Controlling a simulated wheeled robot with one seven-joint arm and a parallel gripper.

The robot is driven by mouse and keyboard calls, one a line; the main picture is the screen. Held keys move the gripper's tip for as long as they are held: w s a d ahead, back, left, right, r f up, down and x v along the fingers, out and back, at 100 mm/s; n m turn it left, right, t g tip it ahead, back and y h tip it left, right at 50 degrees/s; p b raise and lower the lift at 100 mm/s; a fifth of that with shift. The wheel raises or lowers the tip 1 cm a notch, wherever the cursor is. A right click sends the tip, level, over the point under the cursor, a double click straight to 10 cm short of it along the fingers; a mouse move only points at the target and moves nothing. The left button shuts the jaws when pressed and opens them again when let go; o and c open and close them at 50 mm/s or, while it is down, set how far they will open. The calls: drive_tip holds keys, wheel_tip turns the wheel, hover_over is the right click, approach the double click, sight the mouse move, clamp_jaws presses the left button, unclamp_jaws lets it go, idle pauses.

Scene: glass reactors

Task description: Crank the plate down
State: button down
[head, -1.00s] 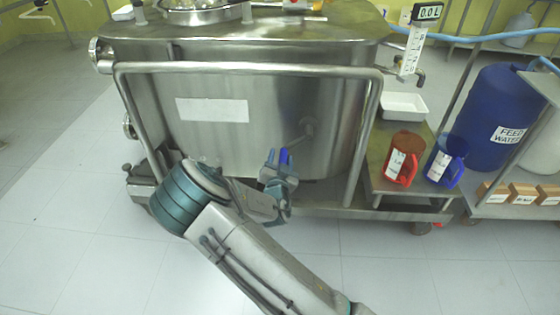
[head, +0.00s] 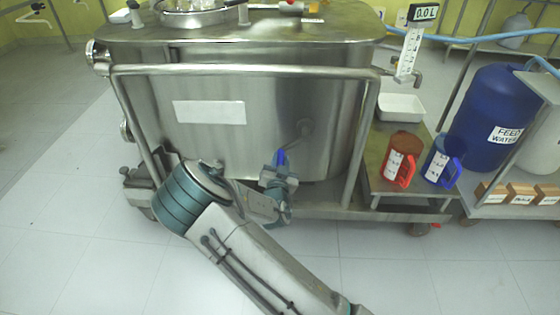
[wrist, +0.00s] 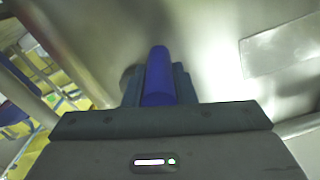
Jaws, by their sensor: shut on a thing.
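My gripper (head: 279,166) is in front of the lower right part of a large steel vessel (head: 250,140). It is shut on a blue crank handle (head: 281,156), whose upper end sticks out above the fingers. In the wrist view the blue handle (wrist: 158,78) stands between the two dark fingers (wrist: 160,88). A grey metal crank hub (head: 305,127) shows on the vessel's front, just up and right of the handle. The crank's arm is mostly hidden behind the gripper. No plate can be made out for certain.
A steel rail (head: 240,70) frames the vessel's front. To the right, a low shelf (head: 392,192) holds a red jug (head: 400,160), a blue jug (head: 443,160) and a white tray (head: 401,107). A blue feed water drum (head: 499,115) stands beyond. Open floor (head: 60,190) lies left.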

drive_tip(key=d+f+n+b, duration=0.1)
drive_tip(key=d+f+n, duration=0.4)
drive_tip(key=n, duration=0.5)
drive_tip(key=shift+s+d+b, duration=0.3)
drive_tip(key=shift+d+b, duration=0.05)
drive_tip(key=shift+d, duration=0.85)
drive_tip(key=shift+f, duration=0.1)
drive_tip(key=c, duration=1.2)
unclamp_jaws()
drive_tip(key=shift+w+r, duration=0.1)
drive_tip(key=shift+r, duration=0.1)
drive_tip(key=s+p, duration=0.1)
drive_tip(key=s, duration=0.6)
drive_tip(key=s+p, duration=0.2)
drive_tip(key=s, duration=0.5)
drive_tip(key=shift+a, duration=0.2)
